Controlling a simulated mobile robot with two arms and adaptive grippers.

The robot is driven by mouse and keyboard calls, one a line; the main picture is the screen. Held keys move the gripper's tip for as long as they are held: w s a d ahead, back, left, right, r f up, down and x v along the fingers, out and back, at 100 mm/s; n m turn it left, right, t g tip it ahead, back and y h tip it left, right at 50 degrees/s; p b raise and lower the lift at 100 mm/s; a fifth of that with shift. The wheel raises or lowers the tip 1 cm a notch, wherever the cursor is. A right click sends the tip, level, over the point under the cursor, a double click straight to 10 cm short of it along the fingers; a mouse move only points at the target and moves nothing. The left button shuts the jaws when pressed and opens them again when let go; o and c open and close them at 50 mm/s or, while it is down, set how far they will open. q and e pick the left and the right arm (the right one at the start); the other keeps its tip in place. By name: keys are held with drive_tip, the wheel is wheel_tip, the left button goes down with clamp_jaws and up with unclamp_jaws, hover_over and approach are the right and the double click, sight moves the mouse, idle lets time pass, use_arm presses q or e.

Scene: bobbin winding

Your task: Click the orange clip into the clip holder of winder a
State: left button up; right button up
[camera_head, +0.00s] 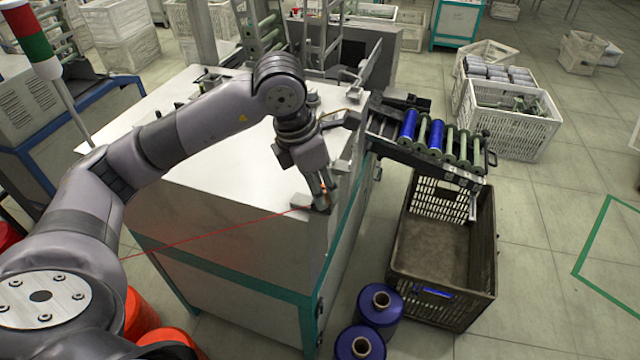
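My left gripper (321,194) reaches down over the front right corner of the white machine top (215,185). A small orange spot, the orange clip (324,187), shows between its fingertips, and the fingers look closed on it. A thin red thread (215,230) runs from the lower left to the fingertips. A small grey block (300,201), perhaps the clip holder, sits at the corner just left of the fingertips. Whether the clip touches it is too small to tell. My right gripper is out of view.
A roller rack (430,150) with blue and green bobbins juts out right of the machine. Below it stands a dark crate (402,268). Blue yarn cones (380,308) stand on the floor beside the crate. White crates (515,140) stand farther right.

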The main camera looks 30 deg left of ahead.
use_arm(q)
drive_tip(key=shift+o, duration=0.7)
